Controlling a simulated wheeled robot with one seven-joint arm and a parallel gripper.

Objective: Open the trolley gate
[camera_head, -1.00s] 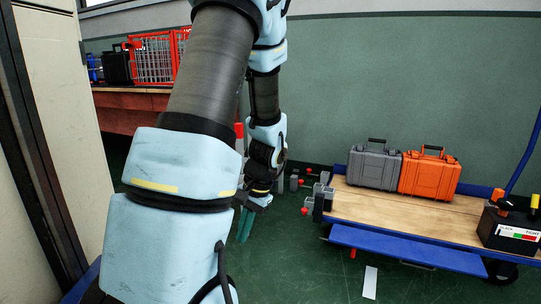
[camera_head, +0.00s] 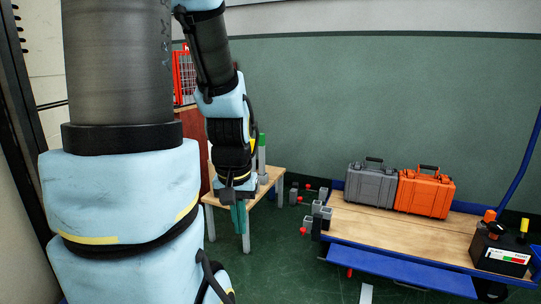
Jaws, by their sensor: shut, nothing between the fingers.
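The trolley (camera_head: 345,219) stands at the right, with a wooden deck and blue edges. A blue panel (camera_head: 400,268), which looks like its gate, lies along the near side, below deck level and angled outward. My gripper (camera_head: 239,218) hangs left of the trolley with its teal fingers pointing down. It is shut and empty, apart from the trolley and the blue panel.
A grey case (camera_head: 371,186), an orange case (camera_head: 425,193) and a black battery box (camera_head: 500,250) sit on the trolley. Grey blocks (camera_head: 321,216) are at its left end. A small wooden table (camera_head: 268,180) stands behind my gripper.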

